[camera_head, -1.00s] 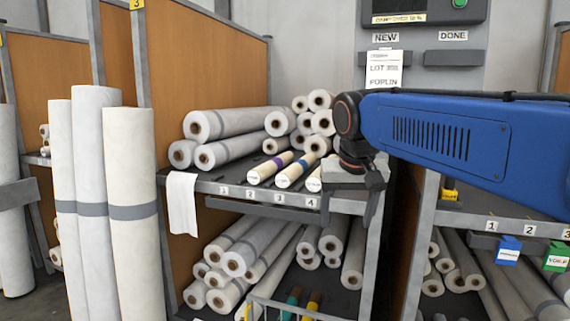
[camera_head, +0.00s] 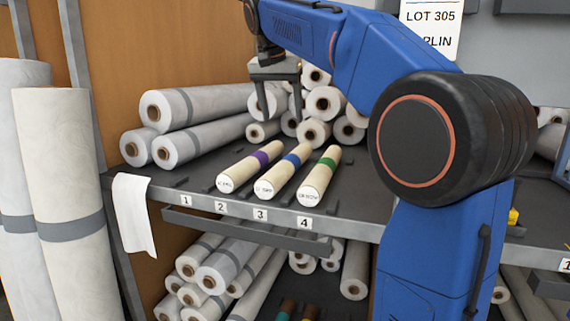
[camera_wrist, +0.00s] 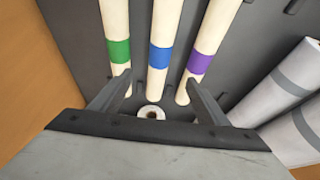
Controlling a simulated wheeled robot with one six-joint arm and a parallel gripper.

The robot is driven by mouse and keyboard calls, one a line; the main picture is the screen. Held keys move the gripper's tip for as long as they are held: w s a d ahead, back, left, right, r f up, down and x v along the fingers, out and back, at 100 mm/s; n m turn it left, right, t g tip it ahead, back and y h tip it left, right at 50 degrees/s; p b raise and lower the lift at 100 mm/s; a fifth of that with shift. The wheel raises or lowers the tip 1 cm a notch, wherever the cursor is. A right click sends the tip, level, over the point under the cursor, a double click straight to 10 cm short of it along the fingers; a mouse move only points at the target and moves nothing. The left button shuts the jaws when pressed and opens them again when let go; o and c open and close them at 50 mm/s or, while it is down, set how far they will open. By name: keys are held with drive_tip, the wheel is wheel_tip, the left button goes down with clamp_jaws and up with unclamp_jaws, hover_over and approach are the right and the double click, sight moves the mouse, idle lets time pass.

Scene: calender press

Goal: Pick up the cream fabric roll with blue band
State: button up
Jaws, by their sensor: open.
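The cream fabric roll with blue band (camera_head: 283,174) lies on the shelf between a purple-banded cream roll (camera_head: 244,168) and a green-banded cream roll (camera_head: 320,174). Its labelled end faces the shelf's front edge. My gripper (camera_head: 282,112) is open, pointing down over the shelf behind the three rolls' far ends. In the wrist view, the blue-banded roll (camera_wrist: 158,65) runs between my open fingers (camera_wrist: 158,86), with a holed roll end (camera_wrist: 150,113) near the palm. The fingertips overlap the ends of the green-banded roll (camera_wrist: 116,30) and purple-banded roll (camera_wrist: 210,35). No contact is visible.
Large white rolls (camera_head: 205,140) lie left of the cream rolls, and several more (camera_head: 325,103) are stacked behind. The shelf front (camera_head: 265,216) carries number tags 1 to 4. Tall white rolls (camera_head: 65,190) stand at the left. Low dark dividers separate the shelf slots.

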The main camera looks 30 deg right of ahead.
approach(288, 157)
drive_tip(key=x, duration=0.5)
drive_tip(key=shift+w+d, duration=0.1)
drive_tip(key=shift+d, duration=0.1)
drive_tip(key=shift+s+x, duration=0.1)
drive_tip(key=shift+x, duration=1.25)
drive_tip(key=shift+s+x, duration=0.15)
drive_tip(key=shift+x, duration=1.2)
drive_tip(key=shift+a+f, duration=0.1)
drive_tip(key=shift+a, duration=0.1)
drive_tip(key=c, duration=1.5)
